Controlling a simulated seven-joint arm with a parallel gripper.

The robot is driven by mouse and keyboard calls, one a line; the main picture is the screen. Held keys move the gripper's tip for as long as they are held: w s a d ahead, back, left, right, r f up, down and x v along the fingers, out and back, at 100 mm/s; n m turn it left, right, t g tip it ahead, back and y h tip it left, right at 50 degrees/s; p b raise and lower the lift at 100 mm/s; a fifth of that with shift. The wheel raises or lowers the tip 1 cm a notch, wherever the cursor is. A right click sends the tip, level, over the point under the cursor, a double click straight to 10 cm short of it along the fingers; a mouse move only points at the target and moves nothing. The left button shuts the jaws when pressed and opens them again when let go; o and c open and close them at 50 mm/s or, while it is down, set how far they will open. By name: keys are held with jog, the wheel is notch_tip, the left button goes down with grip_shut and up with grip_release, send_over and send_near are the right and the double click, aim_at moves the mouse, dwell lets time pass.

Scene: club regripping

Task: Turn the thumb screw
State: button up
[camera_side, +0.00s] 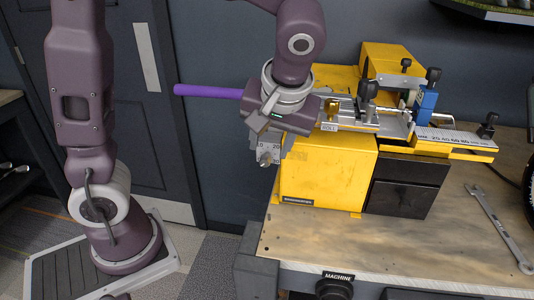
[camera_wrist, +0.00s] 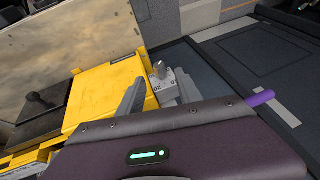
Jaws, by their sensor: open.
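A small silver thumb screw (camera_side: 265,158) sticks out below a grey block with a 0–20 scale (camera_side: 268,149), at the left end of the yellow machine. In the wrist view the thumb screw (camera_wrist: 159,69) stands on the scale block (camera_wrist: 165,86), and both appear between my fingers. My gripper (camera_side: 270,134) is open, just above the scale block in the side view. In the wrist view my gripper (camera_wrist: 161,79) has one grey finger on each side of the screw, with no clear contact. My gripper body hides part of the block.
The yellow machine (camera_side: 325,175) stands on a wooden bench (camera_side: 330,240). A purple club grip (camera_side: 205,91) sticks out left behind my gripper. Several black knobs and a blue clamp (camera_side: 426,101) rise at right. A wrench (camera_side: 500,229) lies on the bench.

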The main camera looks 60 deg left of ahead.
aim_at(269, 159)
jog(key=x, duration=0.4)
jog(key=shift+f, duration=0.15)
grip_shut()
jog(key=shift+w+g, duration=0.1)
jog(key=shift+g, duration=0.2)
jog(key=y, duration=0.1)
jog(key=g+y, duration=0.2)
jog(key=shift+w+d+f+m, duration=0.25)
jog(key=shift+d+m, duration=0.05)
jog(key=shift+m, duration=0.1)
jog(key=f+m+g+y, duration=0.1)
jog(key=g+y, duration=0.1)
jog(key=y, duration=0.2)
jog(key=m+g+y, duration=0.2)
jog(key=y, duration=0.2)
jog(key=f+m+g+y, duration=0.1)
jog(key=m+g+y, duration=0.1)
jog(key=y, duration=0.3)
jog(key=shift+w+d+f+g, duration=0.25)
jog(key=shift+f+g, duration=0.1)
jog(key=shift+g, duration=0.15)
jog(key=shift+m, duration=0.3)
